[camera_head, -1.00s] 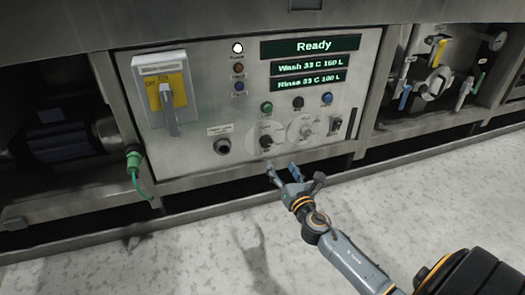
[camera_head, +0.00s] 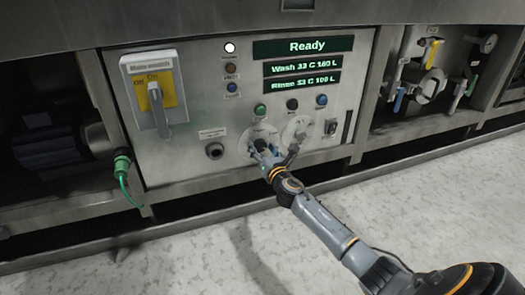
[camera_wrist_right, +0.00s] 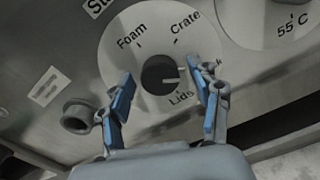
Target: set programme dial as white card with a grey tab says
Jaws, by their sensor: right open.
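The programme dial, a black knob on a pale round plate (camera_wrist_right: 160,74), is centred in the right wrist view. The labels Foam, Crate and Lids can be read around it; one at its right is mostly hidden by a finger. A light line on the knob points right, towards that label. My right gripper (camera_wrist_right: 165,82) is open, its blue-padded fingers on either side of the knob, with gaps visible. In the head view my right gripper (camera_head: 274,153) is in front of the dial plate (camera_head: 261,131) and partly covers it. I cannot make out the white card with a grey tab.
A second dial (camera_head: 298,130) marked 55 C sits close at right. Several buttons, including a green one (camera_head: 260,110), are above. A display (camera_head: 307,47) reads Ready. A yellow-plated switch (camera_head: 155,95) is at left, and a black socket (camera_head: 214,151) is nearer.

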